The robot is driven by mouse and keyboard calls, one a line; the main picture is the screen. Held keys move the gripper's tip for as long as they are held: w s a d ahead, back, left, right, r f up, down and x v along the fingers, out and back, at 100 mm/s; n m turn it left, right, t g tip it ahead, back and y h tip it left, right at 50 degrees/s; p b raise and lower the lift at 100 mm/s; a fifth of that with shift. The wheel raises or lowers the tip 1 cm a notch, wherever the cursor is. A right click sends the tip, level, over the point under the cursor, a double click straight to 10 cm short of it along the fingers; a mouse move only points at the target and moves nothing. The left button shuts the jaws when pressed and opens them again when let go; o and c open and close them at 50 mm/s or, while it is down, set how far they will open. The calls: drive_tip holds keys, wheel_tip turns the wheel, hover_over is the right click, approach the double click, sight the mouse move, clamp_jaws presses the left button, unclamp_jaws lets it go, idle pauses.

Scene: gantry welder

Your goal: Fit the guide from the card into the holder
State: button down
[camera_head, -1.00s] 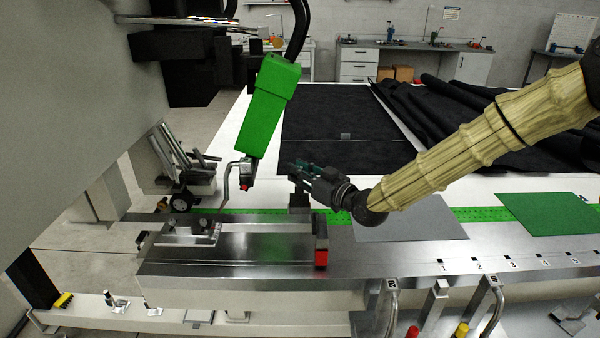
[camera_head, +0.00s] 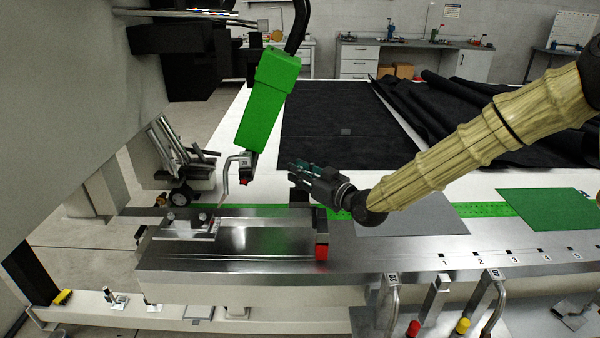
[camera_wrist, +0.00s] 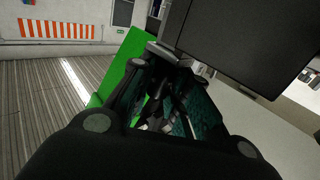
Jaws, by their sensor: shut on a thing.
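My gripper (camera_head: 296,173) is at the middle of the head view, over the metal table and right of the green welding head (camera_head: 266,98). In the wrist view the fingers (camera_wrist: 164,74) close around something dark and thin, taken to be the guide; its shape is mostly hidden. I cannot tell which part there is the holder. A gap separates the fingertips from the head. A grey card (camera_head: 425,222) and a green card (camera_head: 545,212) lie at the right.
A clamp fixture (camera_head: 190,222) sits on the metal table at left. A red-ended block (camera_head: 321,250) stands below my gripper. More bent tubes (camera_head: 490,300) stand along the front edge. Black cloth (camera_head: 345,120) covers the white table behind.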

drive_tip(key=shift+f, duration=0.2)
drive_tip(key=c, duration=1.3)
unclamp_jaws()
drive_tip(key=shift+r, duration=0.1)
drive_tip(key=shift+d, duration=0.1)
